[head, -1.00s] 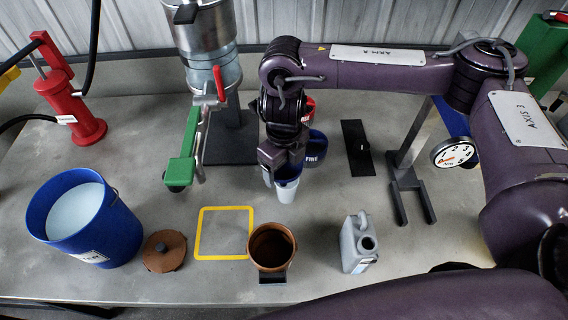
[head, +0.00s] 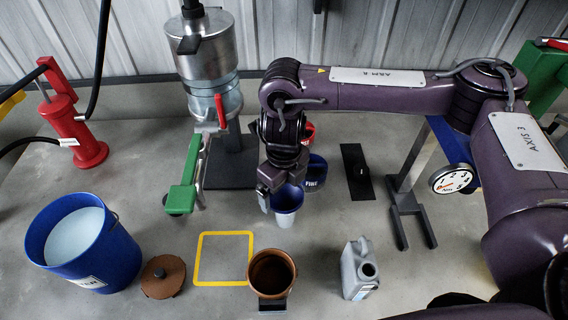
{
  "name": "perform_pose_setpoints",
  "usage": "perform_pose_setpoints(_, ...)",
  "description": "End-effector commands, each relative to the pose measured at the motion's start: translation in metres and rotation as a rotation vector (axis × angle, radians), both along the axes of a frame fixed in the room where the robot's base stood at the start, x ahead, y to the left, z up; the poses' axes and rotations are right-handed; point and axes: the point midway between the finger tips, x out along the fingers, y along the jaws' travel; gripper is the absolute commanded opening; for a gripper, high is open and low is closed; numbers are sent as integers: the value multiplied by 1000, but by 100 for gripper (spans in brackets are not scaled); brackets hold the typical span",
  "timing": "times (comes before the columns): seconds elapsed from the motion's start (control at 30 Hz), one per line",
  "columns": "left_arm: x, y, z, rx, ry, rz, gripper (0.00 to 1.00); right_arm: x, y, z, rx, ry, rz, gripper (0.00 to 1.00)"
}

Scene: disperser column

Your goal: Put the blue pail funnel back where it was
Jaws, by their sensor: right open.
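The gripper comes down from above and is open, right beside the left side of the funnel. I cannot tell whether the jaws touch it. Part of its rim is hidden by the wrist. A larger blue pail with a pale fill (head: 129,259) stands at the left. My left gripper is not in view.
A yellow square outline (head: 223,233) on the bench is empty. A brown pot (head: 271,272), a brown lid (head: 163,277) and a grey jug (head: 357,270) stand near the front. Behind are a red and blue fire bucket (head: 316,172), a metal column (head: 203,60) and a dial stand (head: 452,180).

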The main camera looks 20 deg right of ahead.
Motion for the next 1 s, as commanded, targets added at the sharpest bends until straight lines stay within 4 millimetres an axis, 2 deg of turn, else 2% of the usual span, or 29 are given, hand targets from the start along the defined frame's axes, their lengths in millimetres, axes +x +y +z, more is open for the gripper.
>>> perform_pose_setpoints(0.3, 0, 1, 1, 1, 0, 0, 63, 1, -1, 67, -3, -7, 1, 97)
perform_pose_setpoints(0.5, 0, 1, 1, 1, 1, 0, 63, 1, 0, 97, -2, -5, -1, 97)
perform_pose_setpoints(0.7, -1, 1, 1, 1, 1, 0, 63, 0, 0, 109, -1, 0, -1, 97)
perform_pose_setpoints(1.0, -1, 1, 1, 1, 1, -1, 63, 0, 0, 110, 0, 0, -1, 97)
